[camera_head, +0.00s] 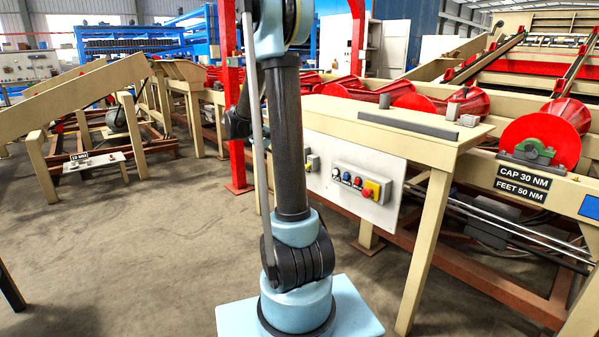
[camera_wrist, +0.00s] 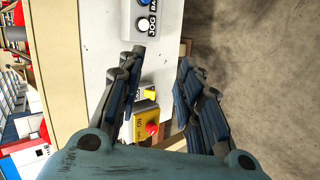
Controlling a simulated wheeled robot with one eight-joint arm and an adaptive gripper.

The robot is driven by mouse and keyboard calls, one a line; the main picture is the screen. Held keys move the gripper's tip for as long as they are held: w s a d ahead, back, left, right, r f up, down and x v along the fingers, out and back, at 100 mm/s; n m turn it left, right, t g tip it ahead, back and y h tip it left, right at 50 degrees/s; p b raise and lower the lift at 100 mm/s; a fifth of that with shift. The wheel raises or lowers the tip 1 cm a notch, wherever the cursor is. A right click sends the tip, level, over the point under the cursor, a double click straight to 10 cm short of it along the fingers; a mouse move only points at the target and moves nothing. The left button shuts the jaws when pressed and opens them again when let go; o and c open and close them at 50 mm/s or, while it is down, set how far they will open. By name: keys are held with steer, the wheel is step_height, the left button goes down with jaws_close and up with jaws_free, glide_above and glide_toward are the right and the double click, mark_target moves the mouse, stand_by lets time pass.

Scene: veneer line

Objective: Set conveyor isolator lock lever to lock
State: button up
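The isolator is a small unit with a yellow face (camera_wrist: 146,118) and a red knob or lever (camera_wrist: 152,128) in the wrist view. It is mounted on a white panel, and lettering on its yellow face is too small to read surely. My gripper (camera_wrist: 165,70) is open, its dark fingers spread with the left one over the panel beside the yellow face. The isolator lies low between the fingers, near the palm; I cannot tell whether anything touches. The lever's exact setting is unclear.
A control box (camera_head: 361,184) with several knobs and buttons, including a red one on yellow, is right of the isolator. Its JOG button (camera_wrist: 143,25) shows in the wrist view. A beige stand (camera_head: 433,230) carries the panel. Open floor (camera_head: 130,260) lies left.

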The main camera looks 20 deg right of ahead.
steer(key=w+f+h, duration=0.2)
steer(key=w+f, duration=0.1)
steer(key=w, duration=0.4)
steer(key=w+f+h, duration=0.3)
steer(key=w+f, duration=0.1)
steer(key=w, duration=0.4)
steer(key=w+a+f+m+g+h, duration=0.1)
steer(key=w+a+f+h, duration=0.15)
steer(key=f, duration=0.35)
steer(key=w+a+f+m+g+h, duration=0.1)
steer(key=w+a+f+h, duration=0.15)
steer(key=f, duration=0.35)
steer(key=w+f+x, duration=0.1)
steer(key=x, duration=1.7)
steer(key=shift+s+d+f+y, duration=0.2)
steer(key=shift+d+y, duration=0.1)
steer(key=shift+y, duration=0.1)
jaws_close()
